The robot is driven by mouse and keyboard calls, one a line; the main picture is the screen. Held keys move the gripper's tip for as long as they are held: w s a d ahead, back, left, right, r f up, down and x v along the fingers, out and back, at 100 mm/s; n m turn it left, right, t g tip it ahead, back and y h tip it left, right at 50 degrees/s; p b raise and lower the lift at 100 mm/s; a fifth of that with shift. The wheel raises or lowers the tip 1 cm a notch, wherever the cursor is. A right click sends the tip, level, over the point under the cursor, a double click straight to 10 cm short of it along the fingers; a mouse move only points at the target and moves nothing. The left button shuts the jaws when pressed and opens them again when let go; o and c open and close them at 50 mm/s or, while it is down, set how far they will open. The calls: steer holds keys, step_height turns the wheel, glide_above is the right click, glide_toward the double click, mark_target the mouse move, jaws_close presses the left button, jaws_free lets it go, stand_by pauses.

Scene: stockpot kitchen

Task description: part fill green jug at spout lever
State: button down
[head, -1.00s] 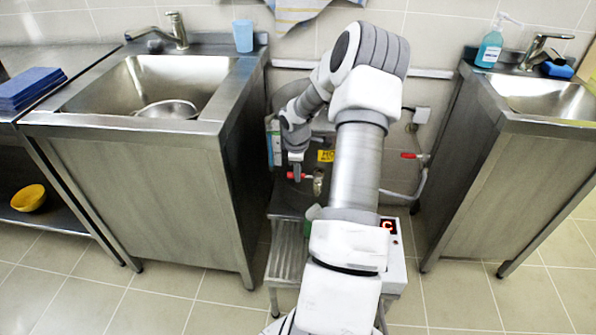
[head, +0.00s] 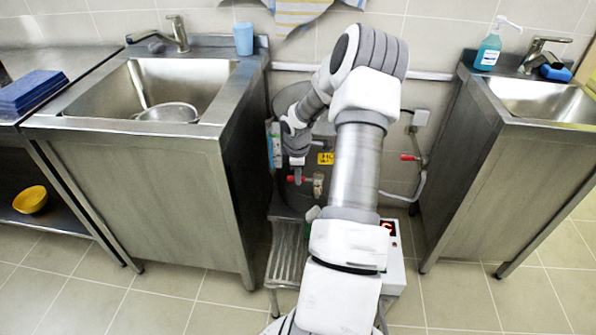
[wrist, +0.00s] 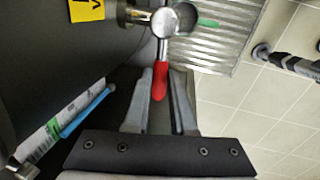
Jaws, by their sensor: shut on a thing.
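The spout lever is a red handle (wrist: 160,80) on a metal spout (wrist: 172,22). In the wrist view it lies between the fingers of my gripper (wrist: 163,92), which is shut on it. In the head view my gripper (head: 297,162) is at the red lever (head: 299,179), beside the spout (head: 318,185) on a dark, tall vessel (head: 285,190). A small green part, perhaps of the jug, shows past the spout in the wrist view (wrist: 208,22) and by my arm in the head view (head: 313,212). Most of it is hidden; its fill cannot be seen.
A slatted metal stand (head: 288,250) is below the spout. A white box with a red display (head: 389,228) is right of my arm. Sink units stand left (head: 140,190) and right (head: 480,180). A yellow label (head: 326,158) is on the vessel. Floor in front is clear.

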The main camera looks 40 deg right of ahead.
steer(key=shift+s+a+n+y+p, duration=0.25)
steer(key=shift+s+n+p, duration=0.3)
steer(key=shift+n+p, duration=0.85)
steer(key=shift+s+a+n+y+p, duration=0.15)
steer(key=shift+s+a+n+p, duration=0.3)
steer(key=shift+n+p, duration=0.9)
steer(key=shift+d+m+p, duration=0.1)
steer(key=shift+m+p, duration=0.3)
steer(key=shift+m, duration=0.05)
steer(key=c, duration=0.8)
jaws_free()
steer(key=shift+o, duration=0.2)
steer(key=s+r+p, duration=0.1)
steer(key=r+p, duration=0.1)
steer(key=r, duration=0.6)
steer(key=s+a+r+p, duration=0.1)
steer(key=s+r+p, duration=0.1)
steer(key=r, duration=0.7)
steer(key=shift+a+p, duration=0.25)
steer(key=shift+p, duration=0.3)
steer(key=shift+r, duration=0.1)
